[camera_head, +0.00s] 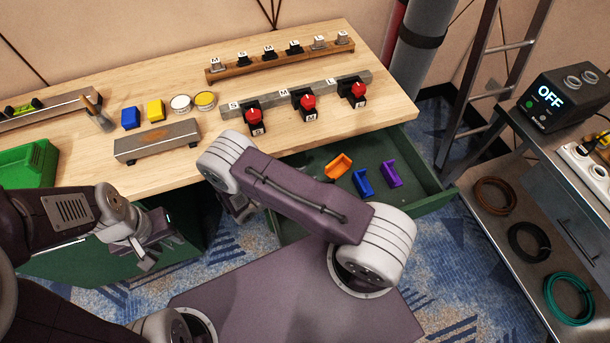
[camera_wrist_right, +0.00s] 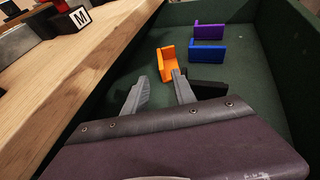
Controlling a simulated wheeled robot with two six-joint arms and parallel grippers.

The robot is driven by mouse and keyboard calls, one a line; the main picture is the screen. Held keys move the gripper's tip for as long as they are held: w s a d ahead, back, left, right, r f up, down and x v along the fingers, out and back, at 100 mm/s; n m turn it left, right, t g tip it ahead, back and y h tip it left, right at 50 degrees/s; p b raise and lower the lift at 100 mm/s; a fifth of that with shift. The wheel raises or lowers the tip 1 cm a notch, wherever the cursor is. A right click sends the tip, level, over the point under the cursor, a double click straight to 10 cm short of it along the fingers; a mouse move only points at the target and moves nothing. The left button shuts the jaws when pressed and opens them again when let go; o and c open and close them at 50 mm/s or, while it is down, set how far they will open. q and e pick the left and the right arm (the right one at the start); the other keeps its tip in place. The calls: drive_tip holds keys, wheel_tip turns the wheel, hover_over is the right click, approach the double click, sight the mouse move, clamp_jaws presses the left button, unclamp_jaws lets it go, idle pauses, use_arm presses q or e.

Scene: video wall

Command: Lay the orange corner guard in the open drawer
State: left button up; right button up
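The orange corner guard (camera_head: 338,165) lies in the open green drawer (camera_head: 424,201), beside a blue guard (camera_head: 362,184) and a purple guard (camera_head: 391,174). In the right wrist view, the orange guard (camera_wrist_right: 169,61) sits just beyond my right gripper (camera_wrist_right: 158,82). Its fingers are apart with nothing between them. The right fingertip overlaps the guard's lower edge in the picture; I cannot tell whether they touch. In the head view my right arm mostly hides this gripper. My left gripper (camera_head: 146,257) hangs in front of the table at left, with no object seen in it.
A metal cart (camera_head: 560,215) with cable coils stands at right.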

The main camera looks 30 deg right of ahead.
drive_tip(key=s+a+r+m+g+y, duration=0.1)
drive_tip(key=s+a+r+m+y, duration=0.1)
drive_tip(key=s+r+m+y, duration=0.3)
drive_tip(key=s+a+r+m+g+y, duration=0.1)
drive_tip(key=s+r+m+y, duration=0.4)
drive_tip(key=m, duration=1.1)
wheel_tip(320, 180, up, 6)
drive_tip(key=a+y, duration=0.1)
drive_tip(key=y, duration=0.2)
drive_tip(key=shift+m+g, duration=0.3)
